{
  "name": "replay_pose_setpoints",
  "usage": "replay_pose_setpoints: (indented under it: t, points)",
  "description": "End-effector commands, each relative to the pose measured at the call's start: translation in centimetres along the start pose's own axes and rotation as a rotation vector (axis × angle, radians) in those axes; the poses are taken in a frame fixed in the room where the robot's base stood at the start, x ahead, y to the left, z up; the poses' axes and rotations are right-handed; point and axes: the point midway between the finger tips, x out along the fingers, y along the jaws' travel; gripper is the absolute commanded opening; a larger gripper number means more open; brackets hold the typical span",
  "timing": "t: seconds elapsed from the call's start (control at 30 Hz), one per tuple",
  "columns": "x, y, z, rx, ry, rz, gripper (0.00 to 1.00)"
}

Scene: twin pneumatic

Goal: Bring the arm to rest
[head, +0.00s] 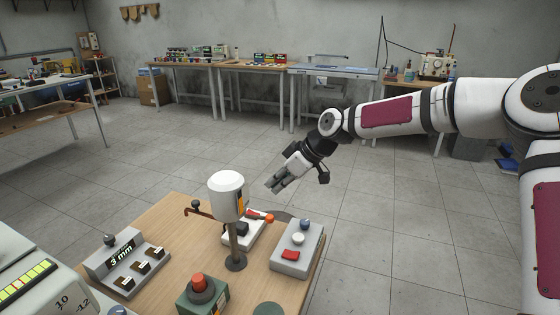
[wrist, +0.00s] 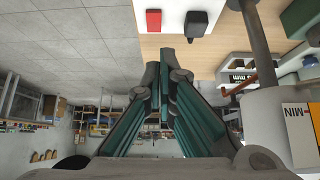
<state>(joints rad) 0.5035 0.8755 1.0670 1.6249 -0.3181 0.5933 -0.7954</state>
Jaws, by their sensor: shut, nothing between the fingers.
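My arm (head: 385,115) reaches in from the right in the head view, well above the floor. My gripper (head: 277,184) hangs at its end, tilted down and to the left, just beyond the far edge of the wooden table (head: 165,235). In the wrist view my gripper (wrist: 164,68) shows its fingers drawn together at the tips with nothing between them. It touches nothing that I can see.
A white cylinder on a post (head: 227,196) stands on the table near my gripper. Open floor lies behind.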

Motion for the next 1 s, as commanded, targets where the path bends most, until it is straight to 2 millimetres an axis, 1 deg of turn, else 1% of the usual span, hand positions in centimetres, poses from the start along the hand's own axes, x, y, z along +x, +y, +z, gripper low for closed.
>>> replay_pose_setpoints:
  t: [0.07,0.17,0.27,0.37,0.57,0.7,0.77,0.8,0.87,0.9,0.97,1.0]
  points:
    - [-0.9,-1.4,0.2,-0.004,-0.055,0.007,0.00]
    - [-2.5,-3.4,1.2,0.010,-0.153,0.027,0.00]
    - [-4.9,-5.5,2.6,0.042,-0.258,0.063,0.00]
    - [-7.8,-7.2,4.0,0.089,-0.351,0.113,0.00]
    - [-14.6,-10.8,6.6,0.215,-0.490,0.239,0.00]
    - [-19.8,-13.6,8.1,0.326,-0.542,0.340,0.00]
    - [-22.0,-14.9,8.8,0.379,-0.555,0.383,0.00]
    - [-23.5,-15.8,9.2,0.416,-0.558,0.411,0.00]
    - [-25.6,-17.3,9.8,0.474,-0.557,0.452,0.00]
    - [-27.0,-18.4,10.3,0.513,-0.553,0.478,0.00]
    - [-28.9,-20.0,10.9,0.574,-0.541,0.514,0.00]
    - [-30.1,-21.1,11.4,0.615,-0.530,0.536,0.00]
